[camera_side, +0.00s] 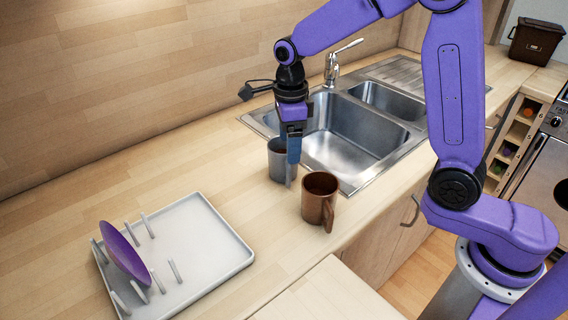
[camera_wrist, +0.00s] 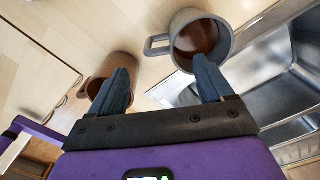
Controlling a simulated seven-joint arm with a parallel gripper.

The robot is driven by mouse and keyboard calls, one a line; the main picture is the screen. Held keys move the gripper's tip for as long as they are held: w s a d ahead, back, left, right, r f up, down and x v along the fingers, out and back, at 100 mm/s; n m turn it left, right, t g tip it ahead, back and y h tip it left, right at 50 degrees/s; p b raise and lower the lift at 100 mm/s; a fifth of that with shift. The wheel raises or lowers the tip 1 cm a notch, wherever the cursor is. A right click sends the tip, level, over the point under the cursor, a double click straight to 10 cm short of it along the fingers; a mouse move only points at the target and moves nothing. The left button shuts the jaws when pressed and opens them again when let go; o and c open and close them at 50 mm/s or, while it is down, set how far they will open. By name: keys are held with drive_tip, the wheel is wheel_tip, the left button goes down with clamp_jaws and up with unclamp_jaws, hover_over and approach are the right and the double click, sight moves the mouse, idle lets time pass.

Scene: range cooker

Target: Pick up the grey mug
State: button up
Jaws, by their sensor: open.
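The grey mug (camera_side: 278,165) stands upright on the wooden counter beside the sink. In the side view my gripper (camera_side: 291,166) is above and in front of it, and its fingers hide part of the mug. In the wrist view the grey mug (camera_wrist: 201,40) lies beyond the right fingertip, with its handle pointing left and a brown inside. My gripper (camera_wrist: 164,88) is open, with nothing between its blue fingers. The right fingertip looks close to the mug's rim; I cannot tell if they touch.
A brown mug (camera_side: 319,200) stands close by, and in the wrist view it (camera_wrist: 116,66) is partly behind the left finger. The double sink (camera_side: 345,140) is just behind right. A white dish rack (camera_side: 215,262) holds a purple plate (camera_side: 124,254). Counter between rack and mugs is clear.

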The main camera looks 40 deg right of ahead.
sight(285, 164)
drive_tip(key=f, duration=0.9)
drive_tip(key=shift+w+a+f, duration=0.1)
drive_tip(key=shift+a+f, duration=0.05)
drive_tip(key=shift+a, duration=0.05)
clamp_jaws()
